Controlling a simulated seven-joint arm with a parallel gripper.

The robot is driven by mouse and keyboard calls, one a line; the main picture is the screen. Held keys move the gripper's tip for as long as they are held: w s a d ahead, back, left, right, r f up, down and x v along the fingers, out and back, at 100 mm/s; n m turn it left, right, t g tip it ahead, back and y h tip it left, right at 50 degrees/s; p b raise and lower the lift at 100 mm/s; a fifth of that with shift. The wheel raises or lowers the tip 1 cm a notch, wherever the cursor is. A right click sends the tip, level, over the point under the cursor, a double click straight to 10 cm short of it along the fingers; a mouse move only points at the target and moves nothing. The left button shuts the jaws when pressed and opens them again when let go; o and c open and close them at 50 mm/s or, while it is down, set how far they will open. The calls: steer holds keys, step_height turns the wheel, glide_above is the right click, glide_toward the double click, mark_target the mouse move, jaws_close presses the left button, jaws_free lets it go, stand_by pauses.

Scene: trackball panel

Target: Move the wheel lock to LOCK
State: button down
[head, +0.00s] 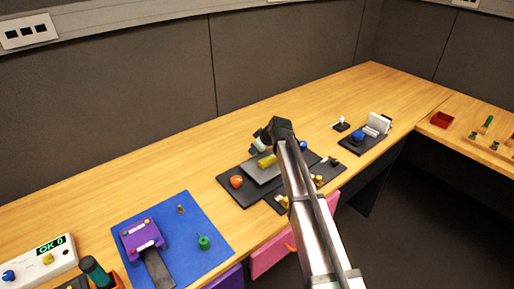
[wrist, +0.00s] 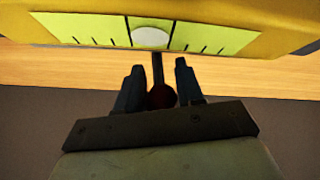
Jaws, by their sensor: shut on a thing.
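My gripper (head: 262,138) is over the back of the dark trackball panel (head: 232,197) in the head view. In the wrist view my gripper (wrist: 162,82) has a finger on each side of a thin dark lever with a dark red ball knob (wrist: 161,97), and is shut on it. The lever stands in front of a yellow housing (wrist: 285,32) with a pale green tick-marked strip (wrist: 200,38) and a white round spot (wrist: 150,38) at its middle. No LOCK lettering can be read. The yellow part (head: 267,161) also shows in the head view, where the lever is hidden.
An orange knob (head: 237,181) and a blue ball (head: 303,145) are on or by the panel. A blue mat (head: 185,265) with a purple device (head: 142,238) lies to the left. A dark board (head: 352,139) lies to the right. The wooden desk behind is clear.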

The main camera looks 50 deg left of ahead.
steer(key=c, duration=0.8)
jaws_free()
steer(key=v, duration=1.3)
steer(key=shift+d+r, duration=0.25)
steer(key=shift+r, duration=0.1)
